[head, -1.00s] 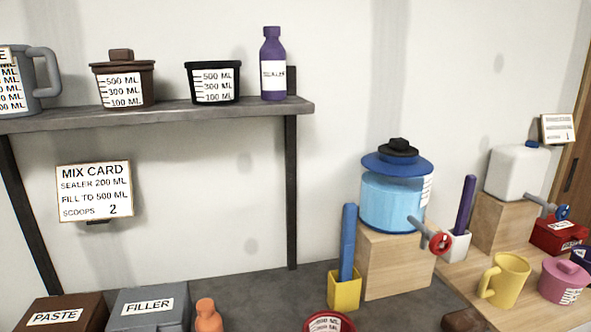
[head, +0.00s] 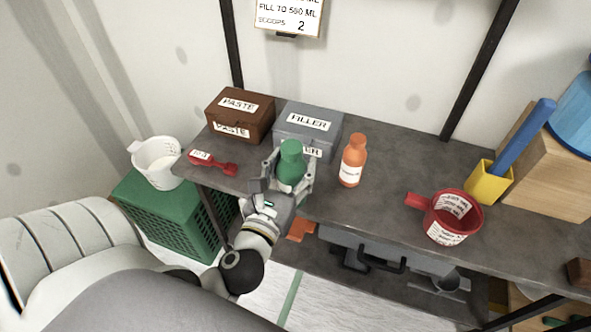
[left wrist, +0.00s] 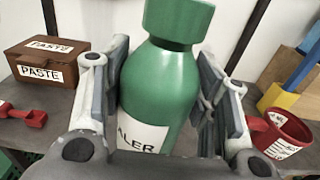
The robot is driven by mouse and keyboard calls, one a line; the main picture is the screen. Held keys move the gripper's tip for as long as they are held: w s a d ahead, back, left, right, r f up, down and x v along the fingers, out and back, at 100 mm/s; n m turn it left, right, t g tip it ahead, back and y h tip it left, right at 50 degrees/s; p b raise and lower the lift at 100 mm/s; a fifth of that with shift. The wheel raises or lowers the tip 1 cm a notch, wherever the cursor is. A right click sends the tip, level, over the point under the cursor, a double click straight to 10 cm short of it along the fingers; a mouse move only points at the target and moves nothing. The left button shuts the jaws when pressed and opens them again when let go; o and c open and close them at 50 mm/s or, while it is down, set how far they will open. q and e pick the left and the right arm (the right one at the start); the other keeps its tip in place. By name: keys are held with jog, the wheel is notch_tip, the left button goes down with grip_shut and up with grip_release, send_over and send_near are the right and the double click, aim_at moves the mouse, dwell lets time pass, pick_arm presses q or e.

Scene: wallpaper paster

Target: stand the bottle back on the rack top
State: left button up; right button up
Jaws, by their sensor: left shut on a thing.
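A green bottle (head: 291,158) with a white label ending in "ALER" is held in my left gripper (head: 288,176), over the front part of the grey bench. In the left wrist view the bottle (left wrist: 160,85) stands between the two fingers, which are shut on its sides. Its cap is up and it looks close to upright. Its base is hidden, so I cannot tell whether it touches the bench. The rack's upper shelf is out of view; only its dark posts show, the left post (head: 231,45) and the right post (head: 480,70). My right gripper is not in view.
The grey bench (head: 395,200) carries a brown paste box (head: 240,125), a grey filler box (head: 320,118) behind the bottle, an orange bottle (head: 353,160) to its right, a red scoop (head: 212,163) and a red cup (head: 455,215). A white jug (head: 157,162) stands on a green crate (head: 160,215).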

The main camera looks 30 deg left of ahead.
pick_arm(q)
jog(key=w+a+f+b, duration=0.3)
jog(key=w+a+f, duration=0.4)
jog(key=w+f, duration=0.4)
jog(key=shift+w+f+b, duration=0.2)
jog(key=shift+f+b, duration=0.1)
jog(key=shift+f, duration=0.5)
jog(key=shift+f, duration=0.15)
jog(key=o, duration=1.3)
jog(key=shift+o, duration=0.2)
